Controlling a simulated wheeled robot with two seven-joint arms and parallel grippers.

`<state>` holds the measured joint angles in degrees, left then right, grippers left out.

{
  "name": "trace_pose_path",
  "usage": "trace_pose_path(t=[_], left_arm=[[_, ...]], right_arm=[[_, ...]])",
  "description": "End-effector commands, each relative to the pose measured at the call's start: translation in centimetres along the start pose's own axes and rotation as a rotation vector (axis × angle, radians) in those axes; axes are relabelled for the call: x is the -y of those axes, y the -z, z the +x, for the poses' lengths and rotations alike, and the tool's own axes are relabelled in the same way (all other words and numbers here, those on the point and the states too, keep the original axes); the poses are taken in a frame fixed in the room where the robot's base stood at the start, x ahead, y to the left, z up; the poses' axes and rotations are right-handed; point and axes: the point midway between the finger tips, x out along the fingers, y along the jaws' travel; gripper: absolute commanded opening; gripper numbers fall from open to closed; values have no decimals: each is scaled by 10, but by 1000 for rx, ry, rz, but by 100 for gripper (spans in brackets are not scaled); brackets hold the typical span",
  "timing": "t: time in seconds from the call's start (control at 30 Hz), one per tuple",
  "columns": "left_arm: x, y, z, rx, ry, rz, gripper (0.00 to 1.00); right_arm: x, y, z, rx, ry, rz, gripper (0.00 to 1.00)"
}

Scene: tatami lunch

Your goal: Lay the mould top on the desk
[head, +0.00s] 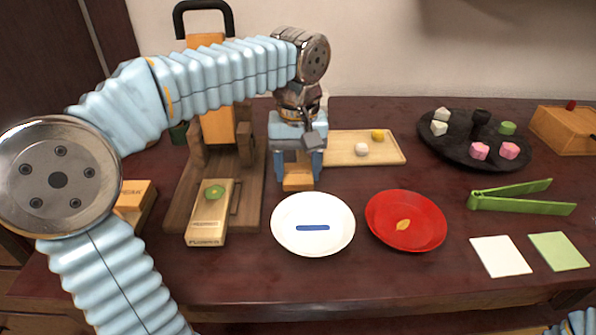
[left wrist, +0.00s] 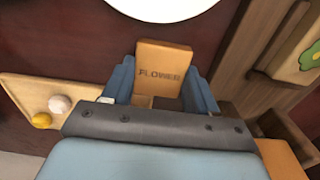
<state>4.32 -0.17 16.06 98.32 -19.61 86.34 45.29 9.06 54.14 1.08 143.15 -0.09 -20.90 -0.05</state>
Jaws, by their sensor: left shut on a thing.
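The orange wooden mould top (head: 298,184), a block, is between the fingers of my left gripper (head: 297,168), which is shut on it. It hangs upright below the gripper, just behind the white plate; whether its lower end touches the desk (head: 350,280) I cannot tell. In the left wrist view, the mould top (left wrist: 163,68) shows the word FLOWER, with a finger of my left gripper (left wrist: 160,85) on each side. A pale wooden mould piece (head: 208,228) with a green flower shape lies left of the gripper. My right gripper is out of view.
A wooden press stand (head: 187,195) is left of my gripper; a small tray (head: 388,153) with two sweets is to its right. In front are a white plate (head: 290,245) and a red plate (head: 400,238). Green tongs (head: 520,204) and a dark platter (head: 452,155) lie farther right.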

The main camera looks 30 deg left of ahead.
Motion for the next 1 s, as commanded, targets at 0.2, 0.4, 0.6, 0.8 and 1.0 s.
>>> trace_pose_path(t=[0.2, 0.4, 0.6, 0.8, 1.0], left_arm=[[0, 0, 9, -2, -1, 0, 24], [0, 0, 12, -1, -1, 0, 24], [0, 0, 12, -1, -1, 0, 80], [0, 0, 12, -1, -1, 0, 84], [0, 0, 4, -1, -2, 0, 84]], right_arm=[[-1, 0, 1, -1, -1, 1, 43], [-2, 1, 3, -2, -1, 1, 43], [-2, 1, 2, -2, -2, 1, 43], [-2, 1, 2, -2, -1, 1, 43], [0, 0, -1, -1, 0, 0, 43]])
